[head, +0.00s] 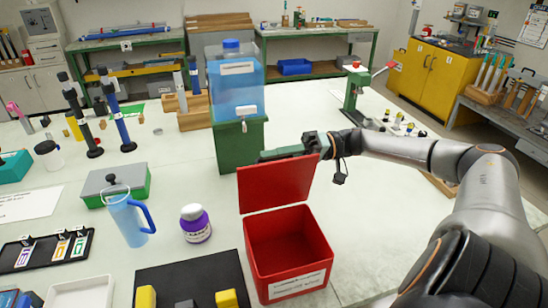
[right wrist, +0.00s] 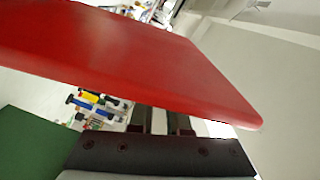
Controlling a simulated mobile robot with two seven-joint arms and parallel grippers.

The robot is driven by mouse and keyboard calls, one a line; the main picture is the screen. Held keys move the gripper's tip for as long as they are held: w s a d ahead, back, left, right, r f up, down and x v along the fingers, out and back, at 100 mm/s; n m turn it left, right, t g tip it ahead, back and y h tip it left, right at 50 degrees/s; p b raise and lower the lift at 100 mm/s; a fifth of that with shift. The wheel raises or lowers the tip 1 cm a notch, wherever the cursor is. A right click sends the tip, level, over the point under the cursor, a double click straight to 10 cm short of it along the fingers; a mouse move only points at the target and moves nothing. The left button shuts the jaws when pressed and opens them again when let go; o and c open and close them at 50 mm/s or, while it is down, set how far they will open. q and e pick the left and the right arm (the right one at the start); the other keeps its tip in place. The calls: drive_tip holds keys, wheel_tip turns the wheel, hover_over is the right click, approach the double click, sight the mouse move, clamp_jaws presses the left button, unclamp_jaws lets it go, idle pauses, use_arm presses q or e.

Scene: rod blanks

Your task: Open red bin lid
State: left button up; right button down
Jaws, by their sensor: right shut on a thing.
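The red bin (head: 296,274) stands on the pale table at the front, with a white label on its front wall. Its red lid (head: 278,185) is hinged at the back edge and stands raised, nearly upright, so the bin's inside shows and looks empty. My right gripper (head: 285,154) is at the lid's top edge, shut on it. In the right wrist view the lid (right wrist: 140,50) fills the upper part, and the gripper's fingers (right wrist: 160,121) are partly hidden beneath it. My left gripper is not in view.
A blue water tank (head: 237,90) on a green stand (head: 240,145) is close behind the lid. A purple-and-white jar (head: 195,224), a blue jug (head: 130,220) and a black mat (head: 180,275) lie left of the bin. The table right of the bin is clear.

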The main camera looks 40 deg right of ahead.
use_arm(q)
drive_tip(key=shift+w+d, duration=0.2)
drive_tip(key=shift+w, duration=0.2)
use_arm(e)
drive_tip(key=shift+w+d+f, duration=0.2)
drive_tip(key=shift+w+d, duration=0.1)
drive_tip(key=shift+w, duration=0.3)
drive_tip(key=shift+f, duration=0.1)
drive_tip(key=c, duration=0.9)
unclamp_jaws()
use_arm(q)
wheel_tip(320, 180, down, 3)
drive_tip(key=b, duration=0.2)
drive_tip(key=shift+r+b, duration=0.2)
drive_tip(key=shift+b, duration=0.1)
use_arm(e)
drive_tip(key=v, duration=1.2)
drive_tip(key=shift+s+d, duration=0.1)
drive_tip(key=shift+d, duration=0.15)
